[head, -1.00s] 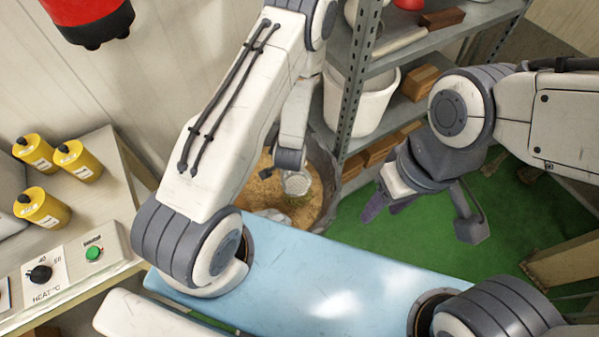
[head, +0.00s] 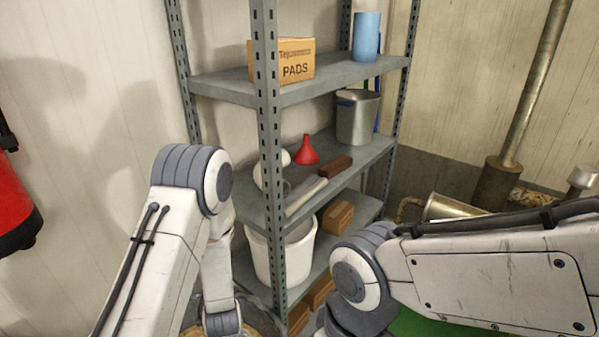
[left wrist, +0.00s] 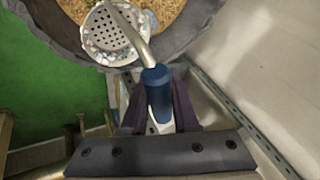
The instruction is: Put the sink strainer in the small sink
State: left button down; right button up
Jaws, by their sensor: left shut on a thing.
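In the left wrist view my left gripper (left wrist: 158,98) is shut on the dark blue handle (left wrist: 158,92) of a metal tool. Its bent shank leads to a round perforated head (left wrist: 113,33), over or in a grey-rimmed round vessel (left wrist: 190,30) with brown, grainy contents. Whether the head touches the contents I cannot tell. I cannot make out a separate sink strainer or a small sink in these views. In the head view my left arm reaches down to the lower edge and its fingers are hidden. My right gripper's fingers are below the picture.
A grey metal shelf rack (head: 268,150) stands ahead, holding a pads box (head: 283,60), a blue cylinder (head: 366,36), a red funnel (head: 307,150), a metal canister (head: 356,118) and a white bucket (head: 283,255). Pipes (head: 533,85) run at right. The floor (head: 425,325) is green.

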pick_arm(q)
jog(key=shift+s+d+n+g+y+b, duration=0.2)
jog(key=shift+s+n+g+y+b, duration=0.2)
jog(key=shift+s+n+b, duration=0.45)
jog(key=shift+s+d+n+g+y+b, duration=0.2)
jog(key=shift+s+n+y+b, duration=0.3)
jog(key=shift+n, duration=0.65)
jog(key=shift+s+d+n+g+y+b, duration=0.15)
jog(key=shift+s+n+g+y+b, duration=0.25)
jog(key=shift+n+b, duration=0.5)
